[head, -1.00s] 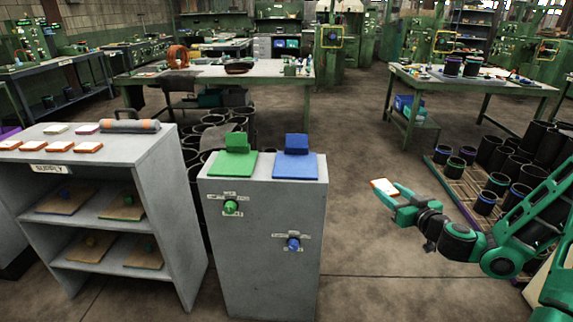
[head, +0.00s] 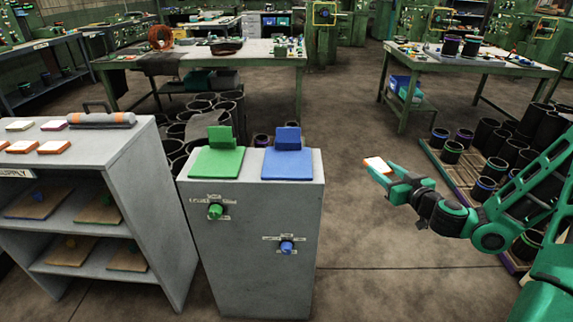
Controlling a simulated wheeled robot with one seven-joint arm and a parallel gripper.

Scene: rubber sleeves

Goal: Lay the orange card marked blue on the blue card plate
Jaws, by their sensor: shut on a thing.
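My gripper (head: 378,171) is shut on a card (head: 377,164) with a white top and orange edges, held in the air to the right of the grey cabinet. Any blue mark on the card is too small to make out. The blue card plate (head: 287,164) lies on the right half of the cabinet top, with an upright blue block at its back. It is empty. The card is apart from it, to its right.
A green card plate (head: 216,160) sits left of the blue one on the grey cabinet (head: 250,235). Below are a green knob (head: 215,212) and a blue knob (head: 287,247). The supply shelf (head: 150,170) at left bears several cards. Black sleeves stand at right.

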